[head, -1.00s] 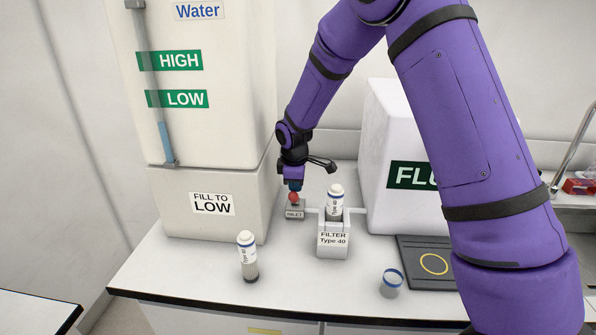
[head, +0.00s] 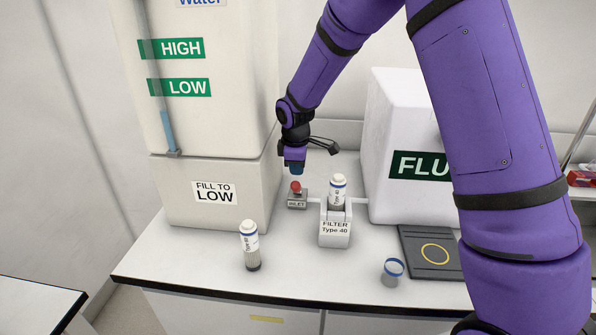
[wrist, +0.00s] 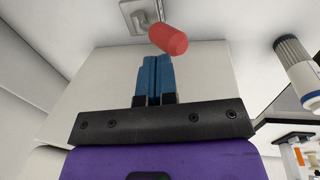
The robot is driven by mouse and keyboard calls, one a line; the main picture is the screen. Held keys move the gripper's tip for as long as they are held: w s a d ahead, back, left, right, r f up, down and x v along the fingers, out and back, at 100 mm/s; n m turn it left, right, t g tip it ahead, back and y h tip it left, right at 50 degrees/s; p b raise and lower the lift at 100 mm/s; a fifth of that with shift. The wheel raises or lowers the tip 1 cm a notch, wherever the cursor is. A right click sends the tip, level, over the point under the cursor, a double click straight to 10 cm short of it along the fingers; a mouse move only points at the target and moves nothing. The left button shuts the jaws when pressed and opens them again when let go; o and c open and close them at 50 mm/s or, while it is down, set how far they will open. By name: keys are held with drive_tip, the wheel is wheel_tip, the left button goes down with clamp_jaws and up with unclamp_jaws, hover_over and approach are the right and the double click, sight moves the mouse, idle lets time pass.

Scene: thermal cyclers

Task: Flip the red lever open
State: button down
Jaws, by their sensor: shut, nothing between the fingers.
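The red lever (head: 296,186) stands on the small grey inlet block (head: 297,201) marked INLET, between the water tank and the filter holder. In the wrist view the red lever (wrist: 168,39) shows as a tilted red handle just beyond my fingertips, with its grey base behind it. My gripper (head: 296,171) is directly above the lever in the head view, pointing down. In the wrist view its blue fingers (wrist: 154,60) are together with nothing between them. A small gap seems to separate the fingertips from the red handle; contact is hard to judge.
The water tank (head: 215,130) is close on the left. The filter holder (head: 334,232), holding a white filter (head: 338,190), stands right of the inlet. A loose filter (head: 249,245), a blue-rimmed cup (head: 392,270) and a dark tray (head: 425,265) are in front. The white FLU-labelled container (head: 395,110) is behind.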

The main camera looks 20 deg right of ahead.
wheel_tip(320, 180, up, 8)
drive_tip(key=shift+s+f, duration=0.25)
drive_tip(key=shift+s, duration=0.1)
drive_tip(key=shift+r, duration=0.1)
drive_tip(key=s+d+r+m+t, duration=0.1)
drive_tip(key=s+d+r+m, duration=0.2)
drive_tip(key=s+r, duration=0.45)
drive_tip(key=s+d+r+m+t, duration=0.1)
drive_tip(key=s+d+r+m, duration=0.25)
drive_tip(key=s+r, duration=0.45)
drive_tip(key=s+d+m, duration=0.1)
drive_tip(key=s+m, duration=0.2)
drive_tip(key=s, duration=0.7)
drive_tip(key=s+d+m+t, duration=0.1)
drive_tip(key=s+m, duration=0.3)
drive_tip(key=s, duration=0.7)
drive_tip(key=shift+s+d+r+y, duration=0.25)
drive_tip(key=shift+d+r+y, duration=0.15)
drive_tip(key=shift+d, duration=0.35)
drive_tip(key=shift+d, duration=0.1)
